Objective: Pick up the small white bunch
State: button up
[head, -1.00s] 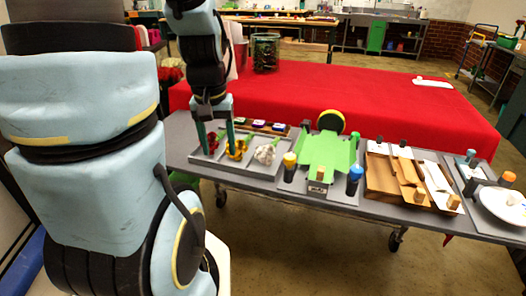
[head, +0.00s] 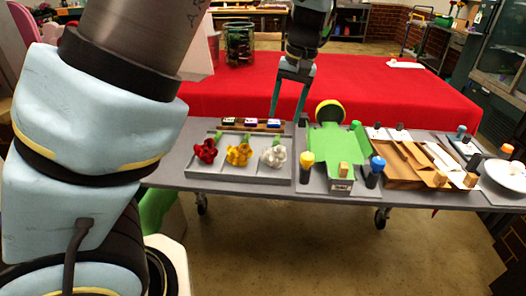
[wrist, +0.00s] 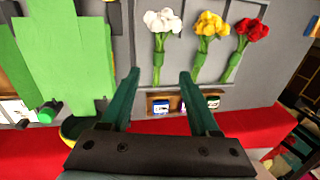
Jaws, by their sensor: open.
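The small white bunch (head: 272,156) lies in the right part of the grey tray (head: 240,179), with its green-wrapped stems toward the back. My gripper (head: 287,117) is open and empty, above the back edge of the station near the white bunch. In the wrist view its two green fingers (wrist: 156,74) are spread apart, with the white bunch's stem end just beyond them.
A wooden rack with small cards (head: 250,123) sits behind the tray. Brown wooden pieces (head: 405,160) and a white plate (head: 506,172) are farther right. A red-covered table (head: 400,100) lies behind.

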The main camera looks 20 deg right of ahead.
aim_at(277, 143)
jog(key=f, duration=0.3)
jog(key=a+f+p, duration=0.1)
jog(key=f, duration=0.3)
jog(key=w+f+p, duration=0.1)
jog(key=f, duration=0.2)
jog(key=shift+a+f, duration=0.25)
jog(key=shift+a, duration=0.05)
grip_shut()
dwell(0.5)
